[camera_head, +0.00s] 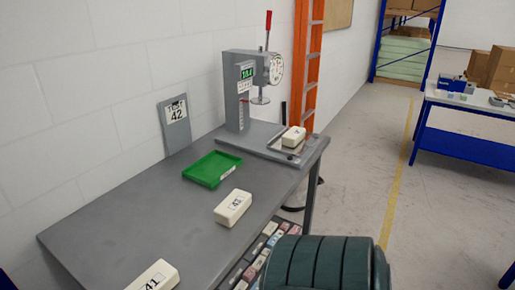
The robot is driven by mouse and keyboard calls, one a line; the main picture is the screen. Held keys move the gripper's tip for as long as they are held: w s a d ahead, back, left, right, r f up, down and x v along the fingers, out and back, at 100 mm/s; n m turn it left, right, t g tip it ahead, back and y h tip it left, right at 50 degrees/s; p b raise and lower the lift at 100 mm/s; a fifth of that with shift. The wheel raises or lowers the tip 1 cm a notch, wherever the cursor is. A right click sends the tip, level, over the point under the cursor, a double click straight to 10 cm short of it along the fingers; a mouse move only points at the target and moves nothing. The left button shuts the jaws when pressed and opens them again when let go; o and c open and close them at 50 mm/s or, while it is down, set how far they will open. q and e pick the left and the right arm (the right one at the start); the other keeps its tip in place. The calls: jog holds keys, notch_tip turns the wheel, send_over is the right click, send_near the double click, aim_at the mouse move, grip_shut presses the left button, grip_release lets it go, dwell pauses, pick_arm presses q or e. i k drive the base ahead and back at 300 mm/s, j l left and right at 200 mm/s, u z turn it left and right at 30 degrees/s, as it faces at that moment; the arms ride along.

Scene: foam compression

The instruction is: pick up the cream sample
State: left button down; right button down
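Three cream blocks are in view. One cream block (293,136) sits on the metal plate of the grey press at the table's far right end. A second cream block (232,208) lies on the middle of the table; its printed label is too small to read surely. A third cream block (153,277), with a label that looks like 41, lies at the near left and is cut by the bottom edge. A grey sign (174,122) leaning on the wall reads 42 under a word like TEST. Neither of my grippers is in view.
The grey press (238,92) has a dial, a green display and a red-tipped lever. Small coloured pieces (257,257) sit below the table's front edge. An orange ladder (307,60) stands behind.

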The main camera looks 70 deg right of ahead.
aim_at(292, 137)
jog(key=z, duration=2.5)
jog(key=l+u, duration=0.3)
jog(key=l, duration=0.55)
jog(key=l+u, duration=0.35)
jog(key=l, duration=0.65)
jog(key=i, duration=0.05)
